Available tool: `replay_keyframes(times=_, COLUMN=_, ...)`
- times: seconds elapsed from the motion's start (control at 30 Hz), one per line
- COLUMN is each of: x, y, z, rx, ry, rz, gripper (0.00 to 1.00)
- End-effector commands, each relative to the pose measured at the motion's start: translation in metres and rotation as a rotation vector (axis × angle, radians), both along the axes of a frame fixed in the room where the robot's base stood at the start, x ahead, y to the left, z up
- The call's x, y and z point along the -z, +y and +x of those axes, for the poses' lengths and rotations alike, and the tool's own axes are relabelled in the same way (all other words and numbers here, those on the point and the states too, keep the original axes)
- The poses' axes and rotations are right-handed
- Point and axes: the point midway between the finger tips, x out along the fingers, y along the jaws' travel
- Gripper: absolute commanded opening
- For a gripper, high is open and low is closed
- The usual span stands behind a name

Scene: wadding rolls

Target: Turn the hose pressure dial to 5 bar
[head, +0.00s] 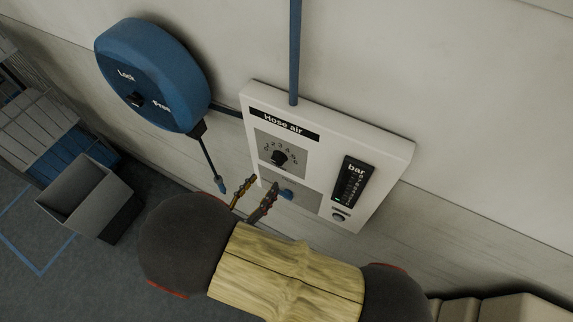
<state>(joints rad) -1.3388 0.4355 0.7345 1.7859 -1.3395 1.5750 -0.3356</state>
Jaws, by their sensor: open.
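The right finger overlaps the lower grey plate beside a blue knob (286,194). A black "bar" display (352,182) is on the panel's right, with a few lit marks near its bottom. My arm hides the area below the panel.
A round button (338,216) sits under the display. A blue hose reel (150,75) with a "Lock" switch hangs left, its hose end dangling near my gripper. A blue pipe (295,50) runs up the wall. A grey bin (90,197) and boxes (520,308) stand lower down.

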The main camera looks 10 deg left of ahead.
Motion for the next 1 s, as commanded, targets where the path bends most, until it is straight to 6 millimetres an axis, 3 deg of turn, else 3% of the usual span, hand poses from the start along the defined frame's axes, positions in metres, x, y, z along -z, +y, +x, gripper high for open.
replay_keyframes(times=0.17, x=-0.012, y=-0.001, z=0.007, rx=-0.010, ry=-0.020, rz=-0.057, gripper=0.50)
replay_keyframes(times=0.63, x=-0.012, y=-0.030, z=0.064, rx=-0.008, ry=-0.017, rz=-0.054, gripper=0.50)
replay_keyframes(times=1.0, x=-0.011, y=-0.033, z=0.072, rx=-0.010, ry=-0.016, rz=-0.053, gripper=0.50)
